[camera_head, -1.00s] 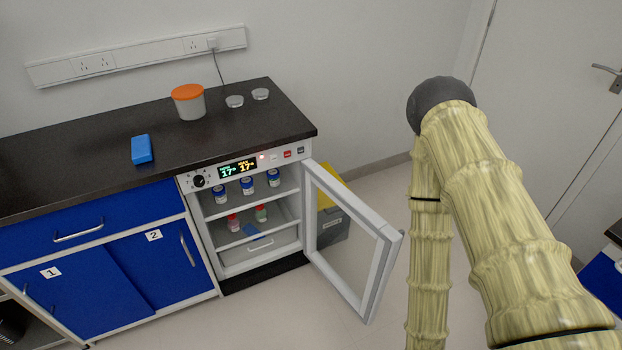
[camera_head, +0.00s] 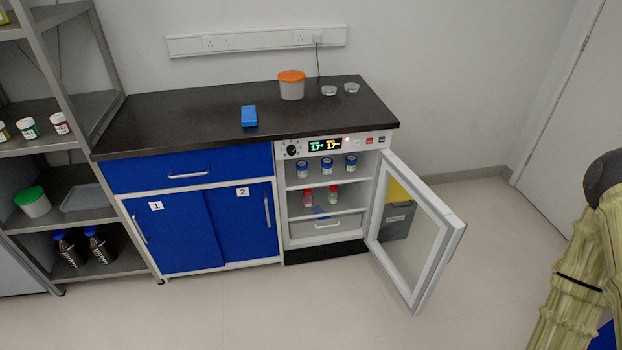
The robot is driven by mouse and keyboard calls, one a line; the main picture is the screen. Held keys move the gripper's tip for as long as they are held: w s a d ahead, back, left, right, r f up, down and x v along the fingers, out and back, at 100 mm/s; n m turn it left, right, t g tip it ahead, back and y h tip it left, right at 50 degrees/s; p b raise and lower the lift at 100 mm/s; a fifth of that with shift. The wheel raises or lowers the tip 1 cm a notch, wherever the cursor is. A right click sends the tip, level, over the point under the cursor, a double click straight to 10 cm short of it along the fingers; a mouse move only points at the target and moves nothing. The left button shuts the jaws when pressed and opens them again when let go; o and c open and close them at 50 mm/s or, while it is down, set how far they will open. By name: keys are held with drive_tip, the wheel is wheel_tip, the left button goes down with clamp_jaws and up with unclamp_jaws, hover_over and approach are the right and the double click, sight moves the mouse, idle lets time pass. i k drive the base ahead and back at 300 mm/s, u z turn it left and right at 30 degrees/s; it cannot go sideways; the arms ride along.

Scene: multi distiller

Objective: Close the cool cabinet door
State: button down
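The cool cabinet (camera_head: 282,190) is built in under the right end of the black counter. Its glass door with a pale frame (camera_head: 452,240) stands wide open, hinged on the right and swung out over the floor. A lit display (camera_head: 325,145) is above the opening. Part of my arm shows at the right edge, apart from the door. My gripper is out of view.
Blue cupboards (camera_head: 175,232) stand left of the cabinet. A grey bin with yellow (camera_head: 398,218) is behind the open door. A metal shelf rack (camera_head: 105,60) is at the far left. The floor (camera_head: 300,310) in front is clear.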

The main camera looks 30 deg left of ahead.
sight(412, 235)
drive_tip(key=z, duration=0.25)
drive_tip(key=k, duration=0.15)
drive_tip(key=u, duration=1)
drive_tip(key=i, duration=0.5)
drive_tip(key=u, duration=0.15)
drive_tip(key=k, duration=0.45)
drive_tip(key=z, duration=0.8)
drive_tip(key=i, duration=0.6)
drive_tip(key=u, duration=0.35)
